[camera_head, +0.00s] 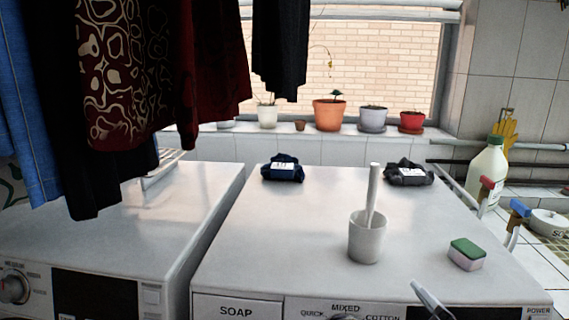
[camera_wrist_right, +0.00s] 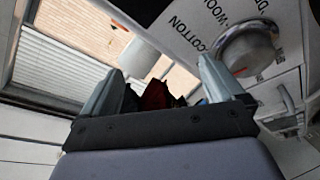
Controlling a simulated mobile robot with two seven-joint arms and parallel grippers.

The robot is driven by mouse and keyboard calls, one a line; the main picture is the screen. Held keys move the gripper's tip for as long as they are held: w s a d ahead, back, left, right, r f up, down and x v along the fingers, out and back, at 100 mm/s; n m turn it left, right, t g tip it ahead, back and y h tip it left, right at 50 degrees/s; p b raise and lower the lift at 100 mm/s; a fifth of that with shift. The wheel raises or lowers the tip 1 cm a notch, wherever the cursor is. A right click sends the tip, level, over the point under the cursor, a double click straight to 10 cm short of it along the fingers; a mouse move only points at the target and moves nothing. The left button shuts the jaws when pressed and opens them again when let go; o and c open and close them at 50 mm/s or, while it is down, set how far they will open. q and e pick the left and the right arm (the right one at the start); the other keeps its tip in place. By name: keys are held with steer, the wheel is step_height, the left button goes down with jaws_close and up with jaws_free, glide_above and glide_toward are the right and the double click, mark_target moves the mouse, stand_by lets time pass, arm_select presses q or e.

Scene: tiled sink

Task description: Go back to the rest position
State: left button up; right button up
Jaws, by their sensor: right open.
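My right gripper (camera_wrist_right: 164,88) is open in the right wrist view, with its two grey fingers apart. Only a distant dark red patch, perhaps hanging cloth, shows between them. The gripper is close to the front panel of a washing machine, beside a round knob (camera_wrist_right: 248,48). In the head view a grey tip, which looks like part of this gripper, shows at the bottom edge in front of the right machine (camera_head: 420,230). My left gripper is not in view.
On the right machine stand a white cup (camera_head: 365,243) with a stick-like item, a green-topped sponge (camera_head: 466,254) and two dark folded bundles, blue (camera_head: 283,168) and grey (camera_head: 408,173). Clothes (camera_head: 125,75) hang at upper left. A bottle (camera_head: 487,170) stands at right.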

steer(key=s+d+f+m+g+h, duration=0.15)
steer(key=s+f+m+g, duration=0.35)
steer(key=s+f+g, duration=0.5)
steer(key=s+d+f+m+g, duration=0.35)
steer(key=s+f, duration=0.45)
steer(key=s, duration=0.5)
steer(key=w+a+f+t+y, duration=0.2)
steer(key=w+a+f+t, duration=0.1)
steer(key=w+f+t, duration=0.4)
steer(key=shift+a+f, duration=0.25)
steer(key=shift+f, duration=0.55)
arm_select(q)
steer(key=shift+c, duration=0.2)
arm_select(e)
steer(key=shift+f+t, duration=0.1)
steer(key=shift+t, duration=0.15)
